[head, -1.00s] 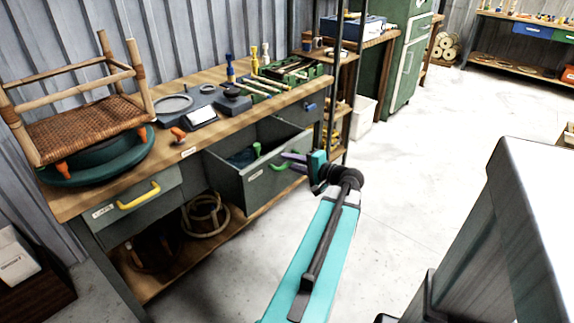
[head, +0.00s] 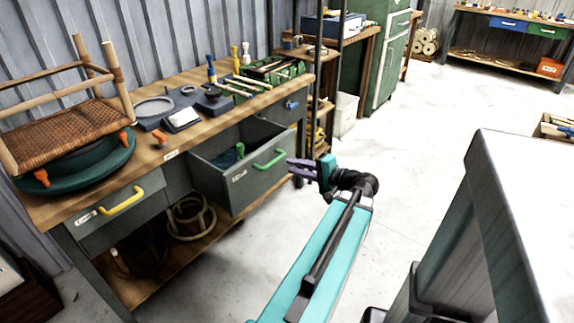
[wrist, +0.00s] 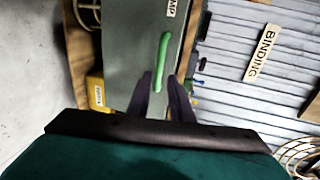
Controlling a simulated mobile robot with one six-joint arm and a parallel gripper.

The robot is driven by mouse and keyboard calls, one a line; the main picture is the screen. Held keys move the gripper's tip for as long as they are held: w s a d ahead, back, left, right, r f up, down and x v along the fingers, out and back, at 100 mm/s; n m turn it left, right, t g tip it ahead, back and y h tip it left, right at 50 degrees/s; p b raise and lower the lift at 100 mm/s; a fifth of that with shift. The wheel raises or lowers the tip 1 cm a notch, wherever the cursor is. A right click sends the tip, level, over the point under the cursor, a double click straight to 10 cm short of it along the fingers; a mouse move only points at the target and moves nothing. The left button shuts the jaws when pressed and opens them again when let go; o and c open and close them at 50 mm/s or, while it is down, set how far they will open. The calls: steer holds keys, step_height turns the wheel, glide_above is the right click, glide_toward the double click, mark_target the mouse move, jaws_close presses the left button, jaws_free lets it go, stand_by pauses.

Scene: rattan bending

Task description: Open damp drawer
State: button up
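The damp drawer (head: 238,188) is a grey drawer with a green handle (head: 270,159). In the head view it stands pulled out from the workbench, with its inside showing and a green and blue thing in it. The wrist view shows its front (wrist: 135,50), the green handle (wrist: 163,60) and a label partly reading "MP".
A drawer with a yellow handle (head: 121,201) is at the bench's left, and one with a blue handle (head: 292,105) at its right. A woven stool (head: 70,130) sits on the bench top. The floor between is clear.

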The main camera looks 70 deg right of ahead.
steer(key=shift+v, duration=2.05)
